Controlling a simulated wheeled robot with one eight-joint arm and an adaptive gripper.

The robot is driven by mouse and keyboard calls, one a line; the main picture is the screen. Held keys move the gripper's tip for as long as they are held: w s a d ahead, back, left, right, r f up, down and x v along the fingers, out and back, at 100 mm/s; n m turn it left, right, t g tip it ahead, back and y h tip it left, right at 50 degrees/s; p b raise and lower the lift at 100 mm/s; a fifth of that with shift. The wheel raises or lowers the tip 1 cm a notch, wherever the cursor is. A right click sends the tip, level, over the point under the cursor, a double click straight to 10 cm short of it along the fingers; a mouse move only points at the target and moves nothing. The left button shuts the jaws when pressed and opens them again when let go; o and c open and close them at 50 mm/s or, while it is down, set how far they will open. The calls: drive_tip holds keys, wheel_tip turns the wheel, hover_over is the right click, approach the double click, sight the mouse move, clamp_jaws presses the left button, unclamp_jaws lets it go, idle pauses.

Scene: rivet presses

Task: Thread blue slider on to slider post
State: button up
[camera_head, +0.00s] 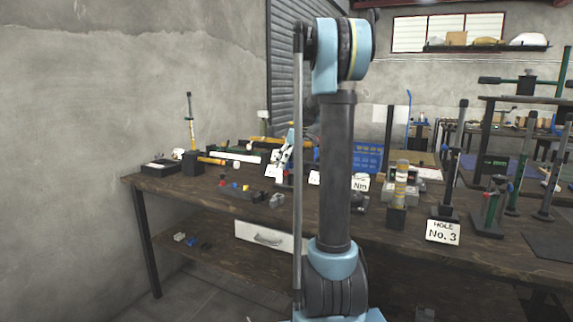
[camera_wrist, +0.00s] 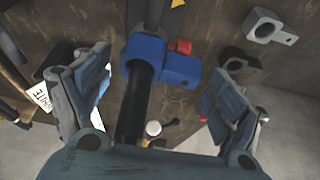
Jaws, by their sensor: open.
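The blue slider (camera_wrist: 172,66), a ring with a block at its side and a red knob (camera_wrist: 183,46), shows in the wrist view. Its ring appears around the dark upright slider post (camera_wrist: 133,105), which runs through it toward my palm. My gripper (camera_wrist: 157,88) is open, with one finger left of the slider and one right. Gaps show on both sides, so the fingers look clear of the slider. How far down the post the slider sits cannot be told. In the head view my arm covers the middle of the bench, and I cannot make out this slider there.
The wooden bench (camera_head: 165,180) holds several posts and tools. A "HOLE No. 3" sign (camera_head: 442,232) stands at right. In the wrist view, a grey clamp-like part (camera_wrist: 268,26) and a dark one (camera_wrist: 240,60) lie at upper right. A white label (camera_wrist: 42,97) is at left.

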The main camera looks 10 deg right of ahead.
drive_tip(key=v, duration=1.1)
drive_tip(key=shift+d+r, duration=0.15)
drive_tip(key=shift+r, duration=0.2)
drive_tip(key=shift+s, duration=0.1)
drive_tip(key=s+a+f+m+h, duration=0.15)
drive_tip(key=s+f, duration=0.25)
drive_tip(key=s, duration=0.4)
drive_tip(key=s+a+f+m, duration=0.1)
drive_tip(key=s+f+m, duration=0.15)
drive_tip(key=s, duration=0.55)
drive_tip(key=s+a+f+m+h, duration=0.1)
drive_tip(key=s+a+f+m, duration=0.1)
drive_tip(key=s+f, duration=0.5)
drive_tip(key=s+d+f+m+h, duration=0.1)
drive_tip(key=s+f+m, duration=0.3)
drive_tip(key=s+f, duration=1)
drive_tip(key=s, duration=0.4)
drive_tip(key=shift+s+f+m, duration=0.25)
drive_tip(key=shift+f+m, duration=0.05)
drive_tip(key=shift+w+f, duration=0.2)
drive_tip(key=shift+w, duration=0.2)
